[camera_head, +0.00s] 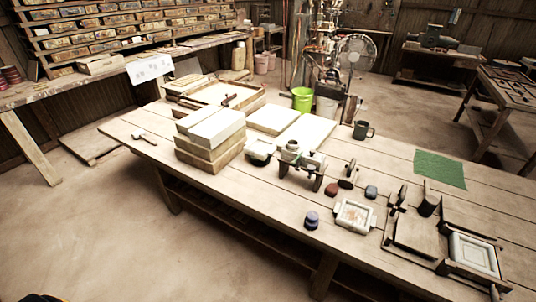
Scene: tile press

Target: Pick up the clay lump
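A small reddish-brown lump (331,189), which looks like the clay lump, lies on the wooden workbench (270,185), right of the middle. A small blue-grey lump (371,192) lies to its right, apart from it. Both are too small to make out their material. A whitish square tile mould (355,215) sits just in front of them. Neither of my grippers is in view.
A dark press with a framed tile plate (474,254) stands at the bench's right end. A dark blue round object (312,220) sits near the front edge. The bench's front left is mostly clear.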

